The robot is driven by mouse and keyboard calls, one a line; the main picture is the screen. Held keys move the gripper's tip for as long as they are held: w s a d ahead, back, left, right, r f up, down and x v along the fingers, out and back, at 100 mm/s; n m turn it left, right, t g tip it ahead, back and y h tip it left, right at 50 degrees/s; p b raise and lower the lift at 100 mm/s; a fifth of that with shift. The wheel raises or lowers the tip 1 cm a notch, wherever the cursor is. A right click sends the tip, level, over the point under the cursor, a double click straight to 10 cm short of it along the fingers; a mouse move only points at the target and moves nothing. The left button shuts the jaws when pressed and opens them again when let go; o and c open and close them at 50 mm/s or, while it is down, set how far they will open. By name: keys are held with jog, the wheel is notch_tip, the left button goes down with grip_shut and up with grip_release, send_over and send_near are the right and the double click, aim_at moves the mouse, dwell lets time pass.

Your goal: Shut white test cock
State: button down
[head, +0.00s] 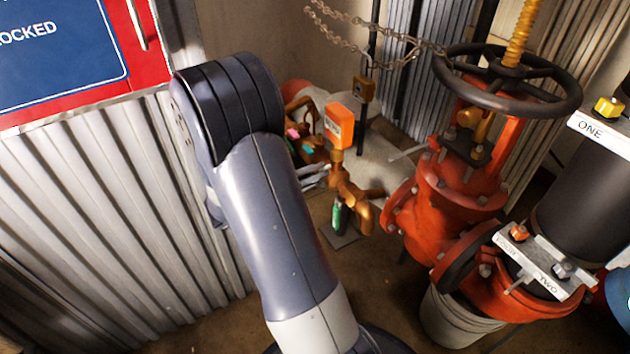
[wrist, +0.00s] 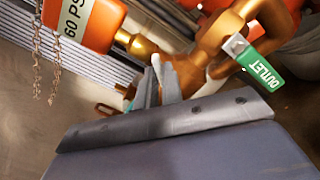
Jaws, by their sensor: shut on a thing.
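My gripper (wrist: 160,82) is in the middle of the wrist view, its grey fingers close together at the brass pipework. A pale sliver shows between the fingertips, which fits the handle of the white test cock (wrist: 155,61); the fingers hide most of it, so its angle cannot be told. In the head view my gripper (head: 314,172) reaches in from the left beside the brass fittings, partly behind my arm. Pink (head: 292,133) and green (head: 308,143) handles sit on the brass assembly just above it.
A red valve with a black handwheel (head: 507,78) stands at right. A chain (head: 370,48) hangs above. Corrugated metal (head: 110,220) lines the left side.

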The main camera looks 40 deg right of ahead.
jog(key=shift+m+b, duration=0.4)
jog(key=shift+m, duration=0.2)
jog(key=shift+f, duration=0.15)
jog(key=m+b, duration=0.4)
jog(key=b, duration=0.1)
jog(key=shift+f+b, duration=0.15)
jog(key=shift+b, duration=0.2)
jog(key=m+b, duration=0.4)
jog(key=b, duration=0.1)
jog(key=shift+b, duration=0.4)
jog(key=shift+r+m+b, duration=0.2)
jog(key=shift+m+b, duration=0.2)
jog(key=shift+m, duration=0.2)
jog(key=c, duration=1.6)
grip_release()
jog(key=shift+r, duration=0.1)
